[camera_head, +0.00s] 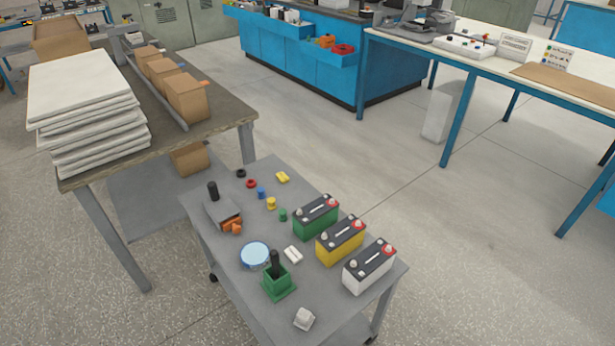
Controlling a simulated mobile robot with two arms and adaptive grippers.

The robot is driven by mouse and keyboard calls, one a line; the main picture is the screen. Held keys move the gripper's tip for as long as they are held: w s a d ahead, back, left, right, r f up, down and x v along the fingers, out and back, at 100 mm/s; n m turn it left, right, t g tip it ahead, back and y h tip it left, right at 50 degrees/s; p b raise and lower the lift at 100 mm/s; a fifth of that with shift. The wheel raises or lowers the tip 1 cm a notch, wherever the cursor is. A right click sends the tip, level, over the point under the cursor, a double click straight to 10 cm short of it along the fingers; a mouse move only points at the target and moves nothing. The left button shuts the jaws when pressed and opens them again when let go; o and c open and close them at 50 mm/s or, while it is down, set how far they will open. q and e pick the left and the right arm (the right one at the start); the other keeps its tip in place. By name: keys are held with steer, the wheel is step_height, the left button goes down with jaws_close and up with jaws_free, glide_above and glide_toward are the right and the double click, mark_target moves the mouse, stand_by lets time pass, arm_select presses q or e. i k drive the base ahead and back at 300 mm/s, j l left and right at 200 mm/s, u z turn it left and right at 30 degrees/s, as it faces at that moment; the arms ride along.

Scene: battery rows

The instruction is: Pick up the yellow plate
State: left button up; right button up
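A small flat yellow piece (283,177), which looks like the yellow plate, lies near the far edge of a grey cart (235,285). A small yellow cylinder (271,203) stands nearer, to its left. A yellow battery (340,245) with a dark top stands between a green battery (315,222) and a white battery (367,272) at the cart's right side. Nothing touches or covers the yellow plate. Neither of my grippers shows in the head view.
The cart also holds a round blue-white dish (255,255), a green block with a black handle (277,282), a white piece (304,319) and small coloured parts. A workbench (190,140) with stacked white boards (85,105) stands close left. Open floor (470,250) lies right.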

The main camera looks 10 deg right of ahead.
mark_target(282, 177)
steer(key=l+z, duration=0.7)
steer(key=i+l+z, duration=0.15)
steer(key=z, duration=0.2)
steer(key=i+l+z, duration=0.25)
steer(key=i+l, duration=0.2)
steer(key=i+l+z, duration=0.2)
steer(key=i+l, duration=0.25)
steer(key=i+l+z, duration=0.25)
steer(key=i, duration=0.35)
steer(key=i+j+u, duration=0.1)
steer(key=i+u, duration=0.65)
steer(key=i+l+u, duration=0.1)
steer(key=i+u, duration=0.15)
steer(key=u, duration=0.15)
steer(key=i+l+u, duration=0.2)
steer(key=i+u, duration=0.15)
steer(key=i+j+u, duration=0.2)
steer(key=i+u, duration=0.15)
steer(key=u, duration=0.15)
steer(key=i+u, duration=0.35)
steer(key=u, duration=0.15)
steer(key=i+u, duration=0.45)
steer(key=i+l+u, duration=0.2)
steer(key=u, duration=0.3)
steer(key=i, duration=0.05)
